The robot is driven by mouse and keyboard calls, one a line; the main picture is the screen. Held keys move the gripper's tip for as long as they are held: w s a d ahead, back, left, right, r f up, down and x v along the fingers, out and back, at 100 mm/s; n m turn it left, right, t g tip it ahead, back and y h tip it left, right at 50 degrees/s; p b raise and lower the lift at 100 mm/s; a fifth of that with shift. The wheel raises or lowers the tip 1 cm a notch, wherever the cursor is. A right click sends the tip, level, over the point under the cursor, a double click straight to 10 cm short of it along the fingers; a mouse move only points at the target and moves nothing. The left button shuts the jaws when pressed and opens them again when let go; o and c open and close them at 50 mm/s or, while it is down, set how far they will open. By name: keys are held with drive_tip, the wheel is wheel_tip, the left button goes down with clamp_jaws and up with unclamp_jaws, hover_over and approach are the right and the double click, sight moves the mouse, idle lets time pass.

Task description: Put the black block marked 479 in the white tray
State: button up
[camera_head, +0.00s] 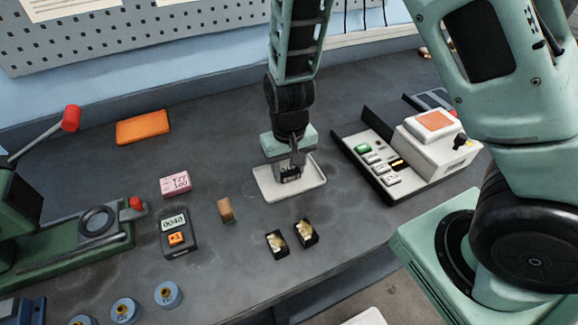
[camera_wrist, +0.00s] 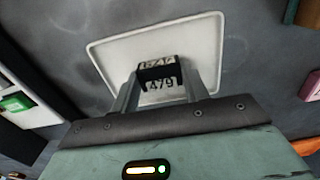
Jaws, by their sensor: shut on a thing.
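The black block marked 479 (camera_wrist: 160,77) is between the fingers of my gripper (camera_wrist: 163,95), which is shut on it. The white tray (camera_wrist: 205,35) lies on the bench beneath the block in the wrist view. In the head view my gripper (camera_head: 290,172) points down over the white tray (camera_head: 264,189), with the dark block (camera_head: 290,177) low between its fingers. I cannot tell whether the block touches the tray floor. The tray holds nothing else that I can see.
Two black blocks with gold tops (camera_head: 277,243) (camera_head: 305,233) and a tan block (camera_head: 226,210) stand in front of the tray. A pink box (camera_head: 175,184) and a meter (camera_head: 178,236) are to the left. A dark-walled tray with a white device (camera_head: 437,142) stands close on the right.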

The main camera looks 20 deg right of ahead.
sight(288, 170)
drive_tip(key=shift+f, duration=0.15)
drive_tip(key=o, duration=1.2)
wheel_tip(288, 170, up, 11)
drive_tip(key=s+a+r+n, duration=0.2)
drive_tip(key=s, duration=0.4)
drive_tip(key=s+a+r+n, duration=0.2)
drive_tip(key=s+r+n, duration=0.1)
drive_tip(key=s, duration=0.3)
drive_tip(key=s+a+r+n, duration=0.2)
drive_tip(key=s+n, duration=0.1)
drive_tip(key=s, duration=0.4)
drive_tip(key=shift+a+r+y+p, duration=0.15)
drive_tip(key=shift+r+y+p, duration=0.15)
drive_tip(key=shift+p, duration=0.05)
